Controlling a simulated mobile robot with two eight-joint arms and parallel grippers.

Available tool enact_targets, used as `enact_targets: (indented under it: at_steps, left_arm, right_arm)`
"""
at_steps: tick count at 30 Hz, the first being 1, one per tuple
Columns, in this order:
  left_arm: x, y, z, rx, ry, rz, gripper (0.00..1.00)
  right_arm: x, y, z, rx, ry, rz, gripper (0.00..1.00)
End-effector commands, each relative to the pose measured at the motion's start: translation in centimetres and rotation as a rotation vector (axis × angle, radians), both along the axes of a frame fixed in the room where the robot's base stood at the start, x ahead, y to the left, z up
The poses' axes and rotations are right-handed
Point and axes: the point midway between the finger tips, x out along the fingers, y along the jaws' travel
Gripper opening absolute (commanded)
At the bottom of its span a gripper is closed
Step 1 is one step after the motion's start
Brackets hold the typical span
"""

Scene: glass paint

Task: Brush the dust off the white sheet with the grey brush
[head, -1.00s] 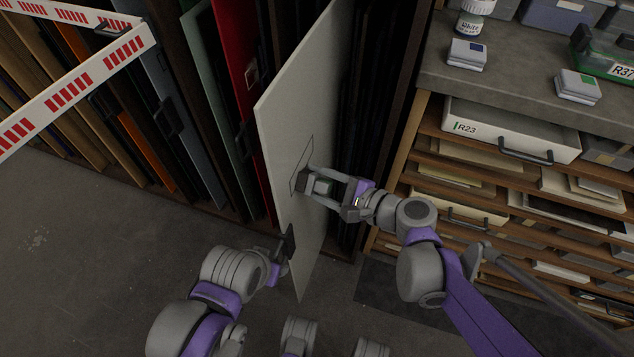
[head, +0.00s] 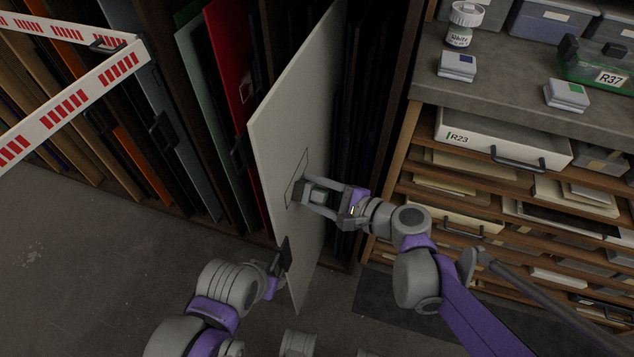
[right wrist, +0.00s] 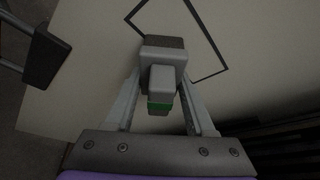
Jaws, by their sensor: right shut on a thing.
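The white sheet (head: 280,125) stands upright on edge, jutting from the rack, with a dark outlined rectangle (head: 289,190) on its face. My right gripper (head: 312,193) is shut on the grey brush (head: 318,196), at the outline's lower right side. In the right wrist view the brush (right wrist: 162,75) sits between the fingers, with a green band and dark bristles towards the sheet (right wrist: 85,75). Whether the bristles touch it is unclear. My left gripper (head: 279,262) is at the sheet's lower front edge beside a dark pad or handle; its grip is hidden. No dust is discernible.
Other upright panels (head: 205,110) fill the rack to the left. A red-and-white barrier (head: 65,105) crosses the upper left. At right are a drawer cabinet (head: 435,150), a white jar (head: 461,25) and a green box (head: 595,72). The floor (head: 90,255) at lower left is clear.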

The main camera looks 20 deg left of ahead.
Motion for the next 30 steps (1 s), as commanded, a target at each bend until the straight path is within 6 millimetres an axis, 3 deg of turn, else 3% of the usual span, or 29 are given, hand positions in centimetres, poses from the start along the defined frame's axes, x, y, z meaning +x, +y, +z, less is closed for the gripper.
enact_targets:
  at_steps: [4,5,6,14,30]
  left_arm:
    - [0.0,0.0,0.2,0.0,-0.001,0.0,0.5]
    - [0.0,0.0,0.2,0.0,-0.001,0.0,0.5]
    - [0.0,0.0,0.2,0.0,-0.001,0.0,0.5]
    - [0.0,0.0,0.2,0.0,-0.001,0.0,0.5]
    - [-0.1,0.0,0.6,0.0,-0.002,0.0,0.5]
  right_arm:
    - [-1.4,0.4,0.1,0.003,0.001,0.011,0.1]
    - [-1.5,0.4,0.1,0.003,0.001,0.011,0.1]
    - [-1.5,0.5,0.1,0.003,0.001,0.011,0.02]
    - [-1.5,0.3,0.1,0.005,0.002,0.011,0.02]
    - [-1.5,-5.0,0.0,0.002,0.002,0.004,0.02]
